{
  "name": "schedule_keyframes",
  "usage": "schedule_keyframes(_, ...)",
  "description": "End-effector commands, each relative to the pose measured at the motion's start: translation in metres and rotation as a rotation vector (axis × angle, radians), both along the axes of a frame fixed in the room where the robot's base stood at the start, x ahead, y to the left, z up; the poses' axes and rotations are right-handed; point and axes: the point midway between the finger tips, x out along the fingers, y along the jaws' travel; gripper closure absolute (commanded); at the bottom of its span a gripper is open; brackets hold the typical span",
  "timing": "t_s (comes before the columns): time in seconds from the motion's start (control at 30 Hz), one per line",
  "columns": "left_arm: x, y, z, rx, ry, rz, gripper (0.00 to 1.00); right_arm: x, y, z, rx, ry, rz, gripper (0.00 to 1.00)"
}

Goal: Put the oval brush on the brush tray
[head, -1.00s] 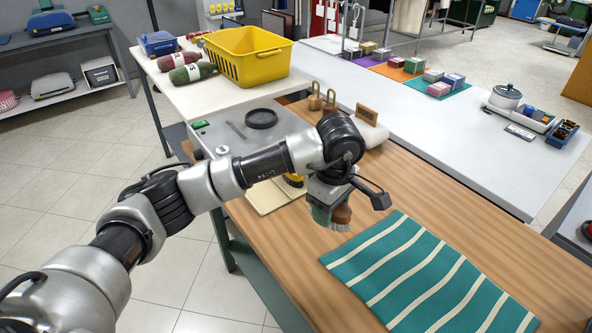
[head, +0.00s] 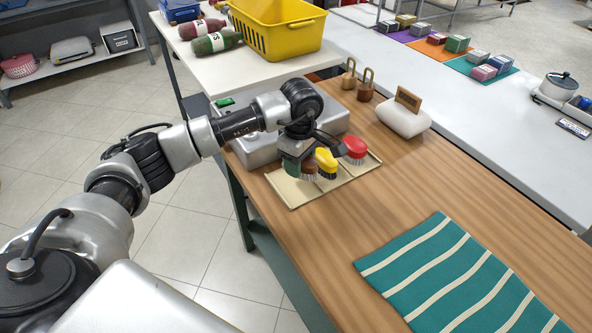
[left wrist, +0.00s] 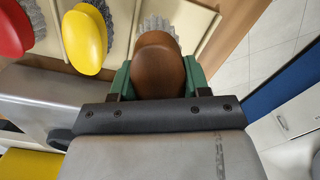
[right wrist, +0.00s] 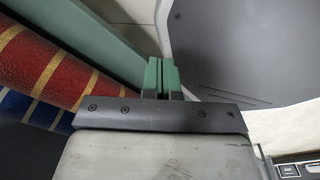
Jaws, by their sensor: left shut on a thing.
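My left gripper (head: 296,163) is shut on the brown oval brush (left wrist: 158,62), bristles down. The brush is over the near-left section of the beige brush tray (head: 289,198); I cannot tell whether its bristles touch the tray. In the left wrist view, green fingers clasp both sides of the brown back, and the tray (left wrist: 196,28) shows behind it. A yellow brush (head: 327,161) and a red brush (head: 355,147) stand in the other sections. My right gripper (right wrist: 163,75) is shut and empty, seen only in the right wrist view.
A striped teal cloth (head: 450,270) lies on the front right of the wooden counter. A grey device (head: 255,150) stands behind the tray, with a white cushion-like block (head: 403,120) to the right. Bare wood lies between tray and cloth.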

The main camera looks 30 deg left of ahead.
Motion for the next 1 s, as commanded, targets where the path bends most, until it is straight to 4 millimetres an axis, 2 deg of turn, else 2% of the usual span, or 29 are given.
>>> schedule_keyframes(0.1,0.0,0.011,-0.006,0.0,0.0,0.001,0.78,0.004,0.001,0.002,0.001,-0.007,0.0,1.0)
schedule_keyframes(0.27,0.0,0.013,-0.016,-0.001,0.0,-0.001,0.78,0.007,0.005,0.004,0.007,-0.011,-0.001,1.0)
schedule_keyframes(0.5,0.0,0.012,-0.047,-0.001,0.0,-0.001,0.78,0.007,0.011,0.009,0.015,-0.011,-0.002,1.0)
schedule_keyframes(0.87,0.0,0.013,-0.053,0.0,-0.002,-0.001,0.78,0.007,0.009,0.003,0.013,-0.011,0.0,1.0)
schedule_keyframes(0.9,0.0,0.013,-0.051,0.0,-0.001,-0.001,0.49,0.007,0.009,0.004,0.012,-0.011,0.001,1.0)
schedule_keyframes(1.0,0.0,0.013,-0.051,0.0,-0.002,-0.001,0.34,0.007,0.007,0.005,0.01,-0.011,0.001,1.0)
